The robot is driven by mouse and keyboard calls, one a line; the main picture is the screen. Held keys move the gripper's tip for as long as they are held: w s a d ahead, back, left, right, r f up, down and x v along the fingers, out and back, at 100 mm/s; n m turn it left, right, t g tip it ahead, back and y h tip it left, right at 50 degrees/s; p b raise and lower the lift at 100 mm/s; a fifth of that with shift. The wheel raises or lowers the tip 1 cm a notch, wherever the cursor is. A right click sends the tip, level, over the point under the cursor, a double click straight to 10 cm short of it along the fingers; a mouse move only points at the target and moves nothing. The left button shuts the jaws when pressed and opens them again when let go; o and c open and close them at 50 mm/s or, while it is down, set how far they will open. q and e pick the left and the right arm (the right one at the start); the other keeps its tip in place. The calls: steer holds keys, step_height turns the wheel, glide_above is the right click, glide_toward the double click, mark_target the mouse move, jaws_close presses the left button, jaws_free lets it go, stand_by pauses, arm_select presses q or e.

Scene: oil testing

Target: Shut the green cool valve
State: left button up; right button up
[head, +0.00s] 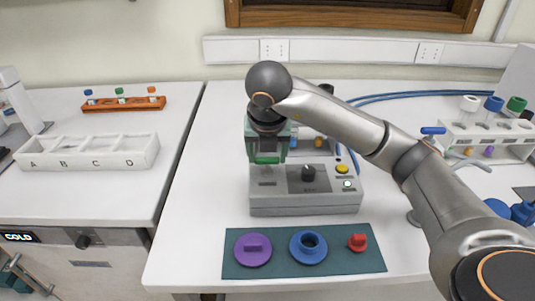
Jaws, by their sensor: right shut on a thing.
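A bright green part (267,160), which looks like the green valve handle, sits low between the fingers of my right gripper (267,148). The gripper is shut on it and points down at the back left of a grey apparatus (300,205). The fingers hide most of the green part, so I cannot tell how far it is turned. My right arm comes in from the right and covers part of the apparatus's back. I do not make out my left gripper.
A dark green mat (340,265) in front holds a purple lid (253,249), a blue ring (308,246) and a red knob (357,242). A white rack (503,150) stands at right. A white divided tray (88,150) and an orange vial rack (122,105) stand at left.

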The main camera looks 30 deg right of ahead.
stand_by(0.3)
steer(key=o, duration=1.4)
steer(key=shift+r, duration=0.1)
steer(key=shift+p+v, duration=1.95)
steer(key=shift+v, duration=4.25)
